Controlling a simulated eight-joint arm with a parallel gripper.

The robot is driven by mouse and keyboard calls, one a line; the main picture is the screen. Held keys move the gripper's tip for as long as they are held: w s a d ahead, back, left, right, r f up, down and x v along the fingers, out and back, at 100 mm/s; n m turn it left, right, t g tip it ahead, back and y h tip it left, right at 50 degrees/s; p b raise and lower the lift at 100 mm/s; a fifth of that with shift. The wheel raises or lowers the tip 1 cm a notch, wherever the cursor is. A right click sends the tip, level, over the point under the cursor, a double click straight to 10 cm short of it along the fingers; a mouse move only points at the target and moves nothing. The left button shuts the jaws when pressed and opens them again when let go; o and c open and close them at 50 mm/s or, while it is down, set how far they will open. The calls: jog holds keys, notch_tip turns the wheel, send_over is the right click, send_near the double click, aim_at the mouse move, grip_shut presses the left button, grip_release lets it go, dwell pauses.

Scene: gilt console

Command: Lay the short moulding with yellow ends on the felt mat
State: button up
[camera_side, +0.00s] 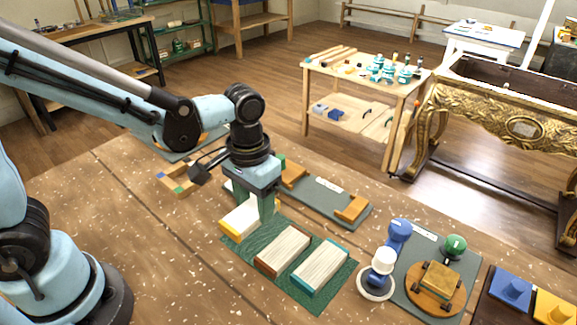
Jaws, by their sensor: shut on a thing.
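The short moulding with yellow ends (238,218) is pale, with a yellow end showing at the front left. My gripper (254,210) points down and is shut on it, the fingers hiding part of its far side. The moulding is at the left end of the green felt mat (234,245); I cannot tell whether it touches the mat or is just above it. On the mat, to its right, lie a moulding with brown ends (284,250) and a moulding with teal ends (321,267), side by side with a gap.
Behind the mat is a grey board (325,203) with wooden blocks. A wooden piece with coloured ends (178,182) lies at the left. To the right stand a blue-and-white tool (383,262) and a grey mat (412,295) with a round wooden piece. The bench front left is clear.

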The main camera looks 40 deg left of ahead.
aim_at(254, 197)
jog(key=shift+w+a+f, duration=0.85)
jog(key=shift+w+a, duration=0.1)
jog(key=shift+a, duration=0.05)
jog(key=shift+f, duration=2)
jog(key=shift+f, duration=0.15)
jog(key=o, duration=1)
jog(key=shift+o, duration=0.2)
